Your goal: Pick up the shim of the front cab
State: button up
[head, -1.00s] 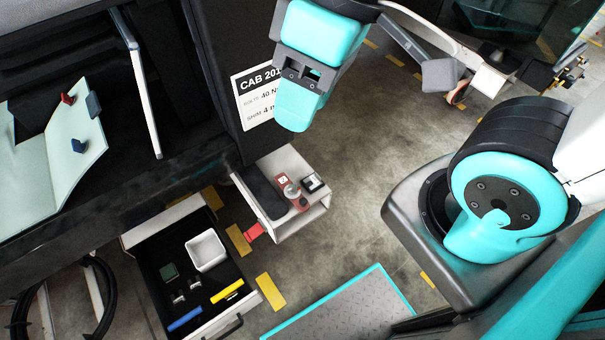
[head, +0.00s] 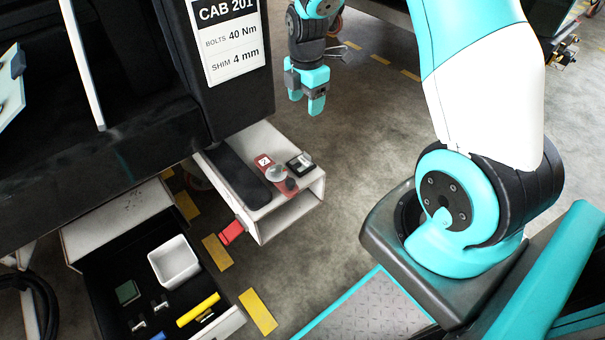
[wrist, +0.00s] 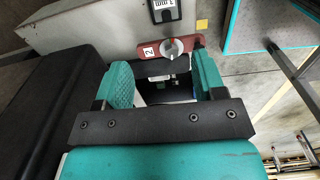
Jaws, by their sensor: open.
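The sign (head: 228,35) on the dark cab post reads CAB 201, bolts 40 Nm, shim 4 mm. On the white step box (head: 285,219) lies a red plate (head: 263,161) with a white label reading 2; it also shows in the wrist view (wrist: 193,44). A round grey knob-like piece (head: 276,174) sits on it. Beside it is a black piece with a pale label (head: 300,163), seen at the top of the wrist view (wrist: 165,10), seemingly marked in mm. My gripper (head: 306,100) is open and empty, above and beyond the box in the head view; the wrist view shows both fingers (wrist: 164,80) apart.
An open drawer (head: 120,240) at lower left holds a white bin (head: 174,262), a green block (head: 128,292), a yellow cylinder (head: 198,310) and small metal parts. A red tab (head: 231,232) sticks out by the step box. Grey floor is clear right of the box.

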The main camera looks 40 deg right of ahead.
jog(key=b, duration=0.3)
send_over(307, 154)
jog(key=f, duration=1.2)
jog(key=shift+w+f, duration=0.15)
jog(key=shift+w, duration=0.05)
jog(key=shift+s+f+b, duration=0.15)
jog(key=shift+f+b, duration=0.45)
jog(key=shift+f, duration=0.75)
jog(key=shift+s+f+b, duration=0.15)
jog(key=shift+f+b, duration=0.45)
jog(key=shift+f, duration=0.75)
jog(key=shift+c, duration=0.5)
jog(key=c, duration=0.9)
